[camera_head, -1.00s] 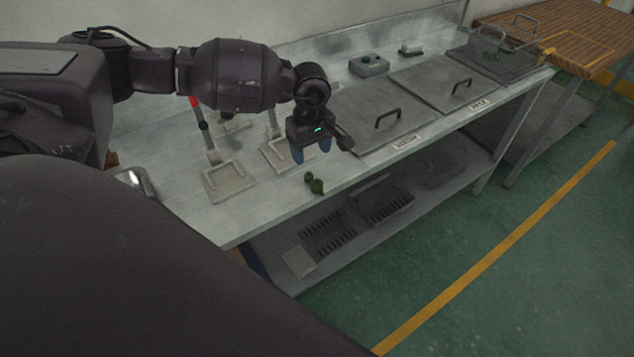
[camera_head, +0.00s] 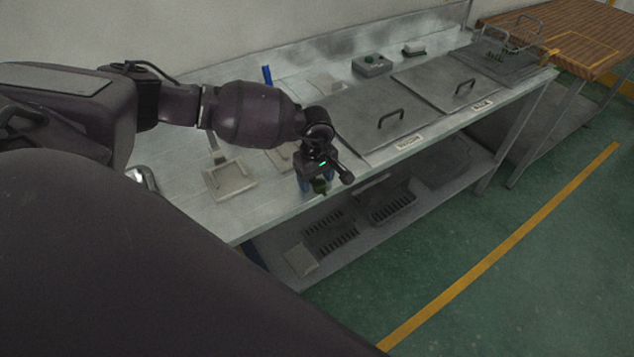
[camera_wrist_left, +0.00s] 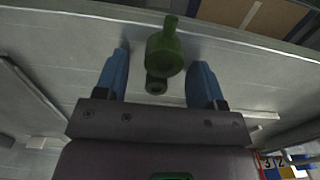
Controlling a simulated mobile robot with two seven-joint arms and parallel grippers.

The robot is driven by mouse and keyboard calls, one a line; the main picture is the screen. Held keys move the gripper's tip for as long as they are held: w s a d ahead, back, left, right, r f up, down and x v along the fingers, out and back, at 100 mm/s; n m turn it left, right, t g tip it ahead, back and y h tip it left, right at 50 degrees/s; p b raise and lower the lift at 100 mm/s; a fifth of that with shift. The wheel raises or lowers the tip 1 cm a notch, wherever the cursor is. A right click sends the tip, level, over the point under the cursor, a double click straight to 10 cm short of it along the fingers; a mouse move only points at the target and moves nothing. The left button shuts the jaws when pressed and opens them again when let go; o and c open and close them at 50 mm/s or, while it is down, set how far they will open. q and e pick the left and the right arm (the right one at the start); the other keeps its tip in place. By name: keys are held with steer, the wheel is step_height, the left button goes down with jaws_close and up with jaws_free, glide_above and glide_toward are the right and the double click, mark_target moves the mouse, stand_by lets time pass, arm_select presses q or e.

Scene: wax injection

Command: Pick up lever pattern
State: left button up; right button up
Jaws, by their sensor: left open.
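The lever pattern is a small dark green piece (camera_head: 320,186) near the front edge of the steel bench, partly hidden by my left gripper in the head view. In the left wrist view the green lever pattern (camera_wrist_left: 165,52) shows a round body with a stub and a darker round end. My left gripper (camera_head: 317,184) is over it with its blue fingers pointing down. In the left wrist view my left gripper (camera_wrist_left: 161,75) is open, with one finger on each side of the pattern and gaps between. My right gripper is not in view.
The steel bench (camera_head: 285,201) has square plates (camera_head: 229,180) at left, and handled lids (camera_head: 372,135) to the right. A grey box (camera_head: 371,66) stands at the back. Slotted trays (camera_head: 329,232) lie on the lower shelf. The green floor in front is clear.

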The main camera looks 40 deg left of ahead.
arm_select(q)
steer(key=shift+c, duration=0.4)
steer(key=c, duration=0.9)
